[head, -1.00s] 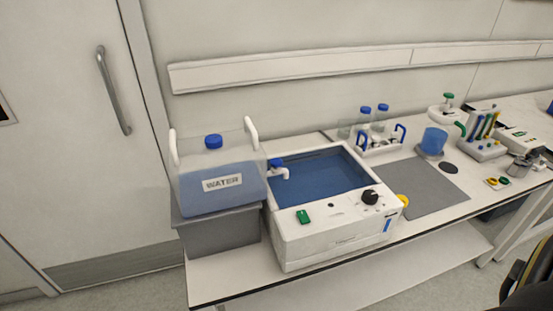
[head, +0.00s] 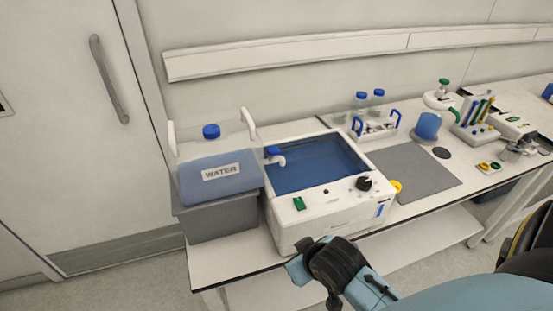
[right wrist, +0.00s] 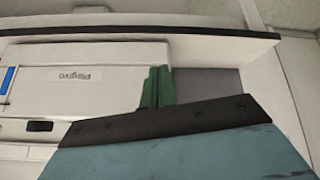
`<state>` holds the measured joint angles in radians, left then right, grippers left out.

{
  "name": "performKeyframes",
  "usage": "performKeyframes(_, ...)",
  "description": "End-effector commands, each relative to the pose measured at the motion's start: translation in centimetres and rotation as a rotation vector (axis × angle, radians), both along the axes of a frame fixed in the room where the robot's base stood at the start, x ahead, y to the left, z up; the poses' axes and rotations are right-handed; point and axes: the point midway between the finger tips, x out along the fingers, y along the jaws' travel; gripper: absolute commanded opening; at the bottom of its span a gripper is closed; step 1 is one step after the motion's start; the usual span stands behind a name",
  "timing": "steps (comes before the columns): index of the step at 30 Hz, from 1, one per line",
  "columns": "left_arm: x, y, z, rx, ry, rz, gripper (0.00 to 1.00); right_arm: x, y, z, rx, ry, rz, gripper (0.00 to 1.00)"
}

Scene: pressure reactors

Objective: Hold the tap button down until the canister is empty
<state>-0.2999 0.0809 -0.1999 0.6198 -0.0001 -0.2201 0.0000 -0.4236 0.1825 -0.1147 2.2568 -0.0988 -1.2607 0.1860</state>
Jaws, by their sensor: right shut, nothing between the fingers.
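The clear canister (head: 217,187) with a blue cap and a WATER label stands upright on a grey box at the left in the head view. Blue water fills much of it. The white tap (head: 278,161) with its blue button (head: 273,150) sticks out from the canister's right side, over the left edge of the water bath (head: 325,208). The bath holds blue water. My right arm is in front of the bath, low in the head view, well below the tap. The green fingers of my right gripper (right wrist: 157,75) are shut and empty in the right wrist view. My left gripper is out of view.
The grey box (head: 215,222) fills the bench's left end. The bench's front edge runs below the bath.

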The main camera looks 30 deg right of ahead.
Motion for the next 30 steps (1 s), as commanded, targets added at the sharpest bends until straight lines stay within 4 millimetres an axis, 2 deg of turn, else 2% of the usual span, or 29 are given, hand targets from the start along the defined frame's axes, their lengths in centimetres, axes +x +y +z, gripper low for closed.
performKeyframes(1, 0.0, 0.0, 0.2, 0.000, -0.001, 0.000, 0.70, 1.6, -0.8, 3.5, -0.009, -0.088, -0.028, 0.00)
performKeyframes(3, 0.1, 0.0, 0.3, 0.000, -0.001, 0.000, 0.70, 4.7, -2.2, 7.2, -0.017, -0.238, -0.083, 0.00)
performKeyframes(7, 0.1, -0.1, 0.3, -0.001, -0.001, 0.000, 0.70, 9.5, -4.1, 12.9, -0.011, -0.491, -0.147, 0.00)
performKeyframes(9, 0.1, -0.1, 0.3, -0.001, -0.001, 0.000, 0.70, 11.3, -4.8, 15.6, -0.002, -0.602, -0.165, 0.00)
performKeyframes(12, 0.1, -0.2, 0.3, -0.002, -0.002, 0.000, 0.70, 12.8, -5.4, 18.2, 0.011, -0.709, -0.177, 0.00)
performKeyframes(16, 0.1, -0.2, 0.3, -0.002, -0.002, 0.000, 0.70, 13.4, -5.6, 19.4, 0.019, -0.756, -0.181, 0.00)
performKeyframes(25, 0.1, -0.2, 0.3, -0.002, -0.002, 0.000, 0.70, 13.5, -5.6, 19.3, 0.019, -0.754, -0.181, 0.00)
performKeyframes(30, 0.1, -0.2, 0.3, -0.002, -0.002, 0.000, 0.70, 14.9, -6.0, 19.0, 0.017, -0.754, -0.179, 0.00)
